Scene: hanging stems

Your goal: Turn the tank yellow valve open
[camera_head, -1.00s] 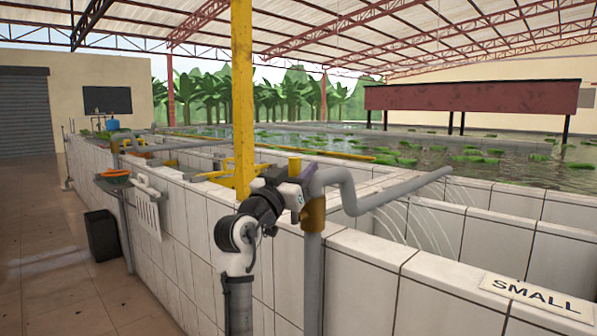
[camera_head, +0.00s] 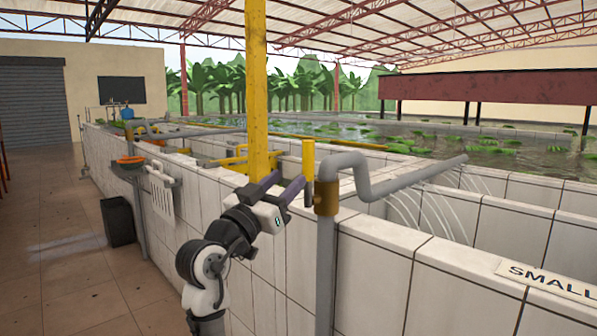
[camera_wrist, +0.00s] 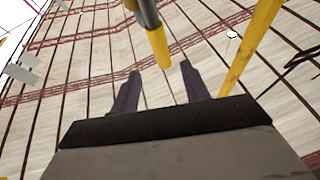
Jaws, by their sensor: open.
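The yellow valve handle (camera_head: 308,160) stands upright beside the brown valve body (camera_head: 327,198) on a grey pipe. My gripper (camera_head: 288,180) is open, just left of the handle, its fingers pointing up and right. In the wrist view, the handle (camera_wrist: 157,45) hangs into the picture from the top, its end near the gap between my open fingertips (camera_wrist: 160,72). Nothing is held. I cannot tell whether a finger touches the handle.
A yellow post (camera_head: 257,90) rises close behind my gripper. The white tiled tank wall (camera_head: 375,275) runs alongside my arm. The grey pipe (camera_head: 400,180) bends right over the tank, with thin water streams falling from it. A "SMALL" sign (camera_head: 545,280) lies on the wall top.

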